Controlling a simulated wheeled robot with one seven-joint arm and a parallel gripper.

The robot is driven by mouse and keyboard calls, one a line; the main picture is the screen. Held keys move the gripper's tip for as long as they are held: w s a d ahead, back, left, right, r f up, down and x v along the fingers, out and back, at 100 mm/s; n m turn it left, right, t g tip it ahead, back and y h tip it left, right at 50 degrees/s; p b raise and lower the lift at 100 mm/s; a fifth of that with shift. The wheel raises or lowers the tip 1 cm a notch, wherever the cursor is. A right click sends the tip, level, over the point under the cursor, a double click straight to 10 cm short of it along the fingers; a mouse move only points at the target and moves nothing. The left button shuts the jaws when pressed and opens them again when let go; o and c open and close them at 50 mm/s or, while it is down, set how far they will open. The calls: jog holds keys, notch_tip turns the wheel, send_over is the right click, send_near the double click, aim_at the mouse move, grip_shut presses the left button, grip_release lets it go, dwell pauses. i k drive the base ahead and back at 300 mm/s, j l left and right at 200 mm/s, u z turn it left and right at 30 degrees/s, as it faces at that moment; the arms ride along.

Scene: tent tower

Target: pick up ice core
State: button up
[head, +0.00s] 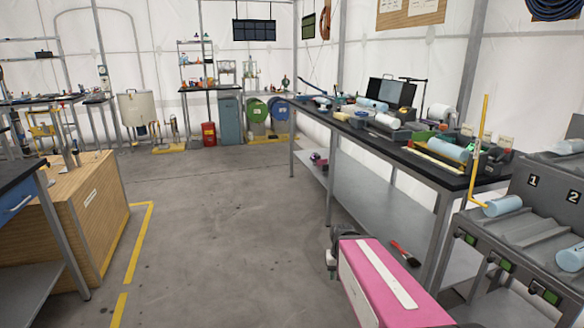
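Several pale blue cylinders that look like ice cores are in view on the right. One ice core (503,206) lies at the front left of the grey numbered rack (535,226), beside a yellow upright rod. Another ice core (571,258) lies at the rack's right front, cut by the picture edge. A third (569,146) rests on the rack's top. More pale blue cylinders lie on the black-topped workbench, one (447,149) near its close end and one (371,104) farther back.
The workbench (340,122) is crowded with tools, boxes and an open dark case (392,92). A red-handled brush (405,254) is on its lower shelf. A wooden crate (85,213) and a table stand at left. The concrete floor (215,220) between is clear.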

aim_at(319, 100)
jog(key=i+j+u, duration=0.4)
jog(key=i, duration=0.4)
jog(key=i+u, duration=0.4)
jog(key=i, duration=0.4)
jog(key=i+z, duration=0.15)
jog(key=i, duration=0.3)
jog(key=i+j+z, duration=0.1)
jog(key=i, duration=0.35)
jog(key=i+j+z, duration=0.15)
jog(key=i, duration=0.3)
jog(key=i+j+z, duration=0.1)
jog(key=i, duration=0.3)
